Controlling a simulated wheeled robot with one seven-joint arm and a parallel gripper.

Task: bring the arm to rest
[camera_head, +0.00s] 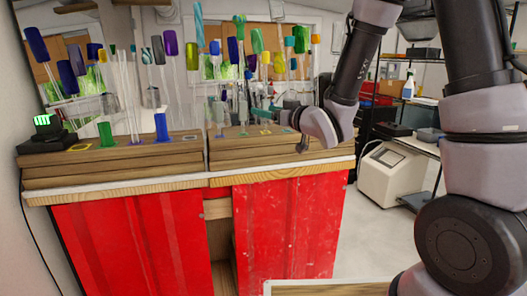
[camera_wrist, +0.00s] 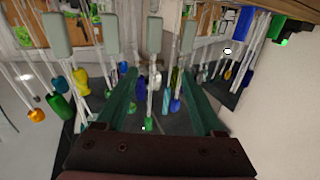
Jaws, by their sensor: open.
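My gripper (camera_head: 265,113) is at the right part of the wooden bench top, its teal fingers pointing left among the glass rods. In the wrist view my gripper (camera_wrist: 160,80) is open, its two teal fingers well apart. Several rods show beyond and between the fingers, among them one with a green end (camera_wrist: 151,124). I see nothing gripped. Whether a finger touches a rod I cannot tell. My arm comes in from the upper right in the head view.
Upright rods with coloured ends, such as a blue one (camera_head: 162,128) and a green one (camera_head: 106,134), crowd the wooden bench top (camera_head: 115,165). Red doors (camera_head: 295,225) are below. A black box with a lit green display (camera_head: 46,122) sits at left. A white machine (camera_head: 390,172) and shelving stand at right.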

